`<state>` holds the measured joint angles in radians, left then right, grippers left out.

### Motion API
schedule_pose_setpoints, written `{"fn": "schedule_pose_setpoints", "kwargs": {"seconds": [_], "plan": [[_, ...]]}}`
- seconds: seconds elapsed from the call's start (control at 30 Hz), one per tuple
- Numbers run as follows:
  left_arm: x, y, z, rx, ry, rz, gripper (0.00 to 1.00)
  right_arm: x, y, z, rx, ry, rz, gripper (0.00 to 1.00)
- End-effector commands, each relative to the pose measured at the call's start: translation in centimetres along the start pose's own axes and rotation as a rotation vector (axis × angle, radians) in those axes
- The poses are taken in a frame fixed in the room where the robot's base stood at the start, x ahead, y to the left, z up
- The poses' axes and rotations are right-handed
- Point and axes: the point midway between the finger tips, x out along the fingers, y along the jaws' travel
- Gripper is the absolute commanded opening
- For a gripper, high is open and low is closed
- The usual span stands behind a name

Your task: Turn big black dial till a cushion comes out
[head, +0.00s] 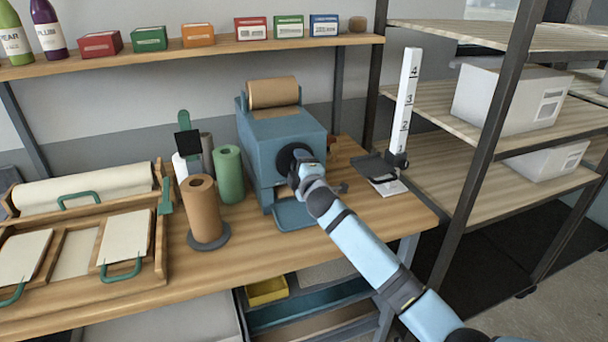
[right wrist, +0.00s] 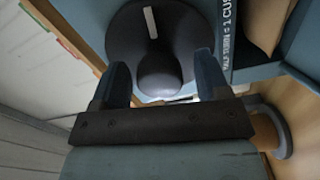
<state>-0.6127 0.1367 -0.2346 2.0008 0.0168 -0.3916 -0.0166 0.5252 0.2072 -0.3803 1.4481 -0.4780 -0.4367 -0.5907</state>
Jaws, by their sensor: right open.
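A blue box-shaped machine (head: 262,135) with a brown paper roll (head: 273,93) on top stands on the wooden bench. Its big black dial (head: 287,156) is on the front face, partly hidden by my right gripper (head: 302,168). In the right wrist view the dial (right wrist: 130,38) shows a white mark near its upper middle and a rounded black knob. My right gripper (right wrist: 163,78) is open, with its fingers on either side of the knob; contact cannot be told. No cushion is seen in the blue tray (head: 294,215) below the machine. My left gripper is out of view.
A brown roll (head: 204,212) and a green roll (head: 229,175) stand left of the machine. Wooden trays (head: 158,270) lie further left. A white numbered post (head: 405,100) stands to the right, before a shelf rack (head: 485,120). A label (right wrist: 229,38) sits beside the dial.

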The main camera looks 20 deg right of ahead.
Motion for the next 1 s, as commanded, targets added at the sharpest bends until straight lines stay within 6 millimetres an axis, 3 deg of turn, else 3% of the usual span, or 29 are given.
{"fn": "schedule_pose_setpoints", "kwargs": {"seconds": [0.17,0.4,0.6,0.8,1.0], "plan": [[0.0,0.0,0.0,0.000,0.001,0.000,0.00,-2.6,-0.1,0.0,-0.001,0.001,-0.001,0.69],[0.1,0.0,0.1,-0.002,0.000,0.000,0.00,-8.2,-0.2,0.0,-0.001,0.001,-0.002,0.69],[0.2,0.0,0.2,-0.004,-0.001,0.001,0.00,-11.8,-0.1,0.0,0.000,0.001,-0.001,0.69],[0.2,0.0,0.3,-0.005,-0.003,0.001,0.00,-13.4,0.0,0.0,0.000,0.001,0.000,0.69],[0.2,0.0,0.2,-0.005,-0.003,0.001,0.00,-13.6,0.0,0.0,0.000,0.000,0.000,0.69]]}}
